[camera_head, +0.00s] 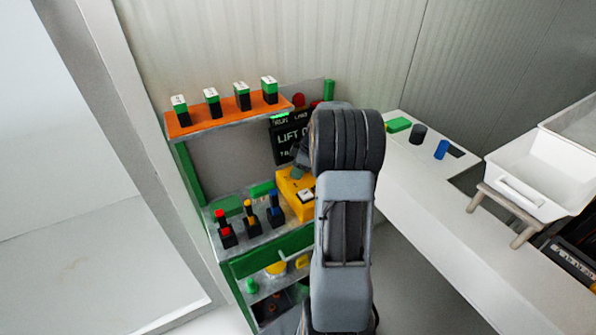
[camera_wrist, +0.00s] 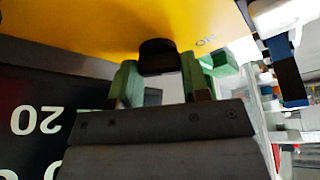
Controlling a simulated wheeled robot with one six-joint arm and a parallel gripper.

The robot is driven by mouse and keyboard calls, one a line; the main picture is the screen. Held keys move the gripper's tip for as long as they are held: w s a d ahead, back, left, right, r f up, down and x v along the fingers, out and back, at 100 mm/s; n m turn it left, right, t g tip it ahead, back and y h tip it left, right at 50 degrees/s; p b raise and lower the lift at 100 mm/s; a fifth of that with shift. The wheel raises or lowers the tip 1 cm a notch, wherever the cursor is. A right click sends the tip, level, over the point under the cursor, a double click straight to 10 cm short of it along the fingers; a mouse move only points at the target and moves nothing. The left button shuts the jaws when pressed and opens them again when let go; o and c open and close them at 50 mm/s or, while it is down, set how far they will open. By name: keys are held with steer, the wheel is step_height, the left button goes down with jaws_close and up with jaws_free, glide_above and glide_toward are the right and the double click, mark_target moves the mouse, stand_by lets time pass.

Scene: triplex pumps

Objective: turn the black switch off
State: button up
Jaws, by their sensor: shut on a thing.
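The black switch (camera_wrist: 158,52) sticks out of the yellow box (camera_wrist: 110,22) in the wrist view, with "ON" lettering to its right. My gripper (camera_wrist: 160,74) has one green-tipped finger on each side of the switch and is shut on it. In the head view the yellow box (camera_head: 293,207) stands on the shelf unit, partly behind my arm. The black switch cannot be made out there. My gripper (camera_head: 300,168) is mostly hidden behind my wrist.
A dark "LIFT" display (camera_head: 288,140) stands just behind the box. Red, yellow and blue-topped levers (camera_head: 249,216) stand to its left. An orange shelf (camera_head: 232,118) with several green-black blocks is above. A white counter (camera_head: 425,180) and white bin (camera_head: 520,185) are at right.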

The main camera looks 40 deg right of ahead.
steer(key=m+b, duration=0.2)
steer(key=shift+f+m+t+h+b, duration=0.2)
steer(key=shift+m+t+h+b, duration=0.1)
steer(key=shift+t+h+b, duration=0.1)
steer(key=m+h+b, duration=0.1)
steer(key=m, duration=0.1)
steer(key=shift+r+m, duration=0.1)
steer(key=shift+m, duration=0.3)
steer(key=m+h, duration=0.1)
steer(key=m, duration=0.1)
steer(key=m+b, duration=0.1)
steer(key=m, duration=0.1)
steer(key=shift+a+r+m+t+h, duration=0.15)
steer(key=shift+m+t+h, duration=0.15)
steer(key=shift+m+h, duration=0.1)
steer(key=shift+m, duration=0.3)
steer(key=o, duration=0.6)
steer(key=shift+o, duration=0.2)
steer(key=v, duration=1.3)
steer(key=shift+r, duration=0.35)
steer(key=shift+s+a, duration=0.1)
steer(key=shift+a, duration=0.05)
